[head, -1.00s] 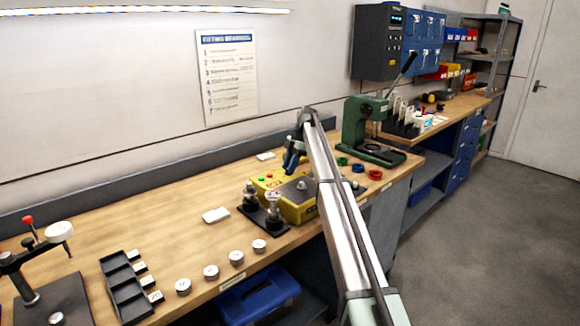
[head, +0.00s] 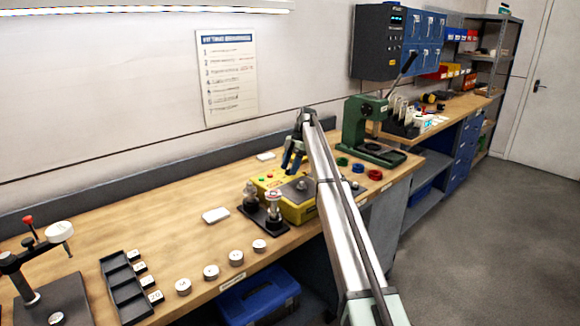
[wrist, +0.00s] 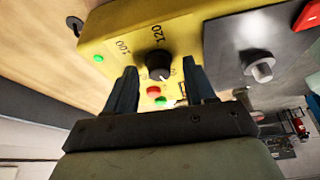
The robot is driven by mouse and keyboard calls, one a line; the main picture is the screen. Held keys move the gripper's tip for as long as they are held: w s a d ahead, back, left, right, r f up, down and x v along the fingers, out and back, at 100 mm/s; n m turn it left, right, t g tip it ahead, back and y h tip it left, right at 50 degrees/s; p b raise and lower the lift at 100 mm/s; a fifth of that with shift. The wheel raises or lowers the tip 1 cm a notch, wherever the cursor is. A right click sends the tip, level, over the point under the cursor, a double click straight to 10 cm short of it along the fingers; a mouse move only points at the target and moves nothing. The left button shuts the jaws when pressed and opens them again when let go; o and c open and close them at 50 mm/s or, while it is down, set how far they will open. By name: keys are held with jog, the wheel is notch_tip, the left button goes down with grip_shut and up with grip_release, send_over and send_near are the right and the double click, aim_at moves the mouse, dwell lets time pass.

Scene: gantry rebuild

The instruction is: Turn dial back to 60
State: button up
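The yellow box (head: 299,211) stands on the bench; the wrist view shows its yellow face (wrist: 195,30) close up, marked 100 and 120. The dial (wrist: 159,66) is a round black knob with a pale mark on its face. Other markings beside it are partly hidden by my fingers. My gripper (wrist: 160,72) is open, with one dark blue finger on each side of the dial. I cannot tell whether either finger touches it. In the head view my gripper (head: 291,166) points down at the back of the box, and the dial is not discernible there.
Red (wrist: 153,91) and green (wrist: 98,58) lights or buttons sit near the dial. A grey plate with a metal post (wrist: 261,71) adjoins it. A black stand with metal posts (head: 262,215) is left of the box. A green press (head: 365,130) stands to the right.

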jog(key=v, duration=0.7)
jog(key=shift+r, duration=0.25)
jog(key=shift+d, duration=0.1)
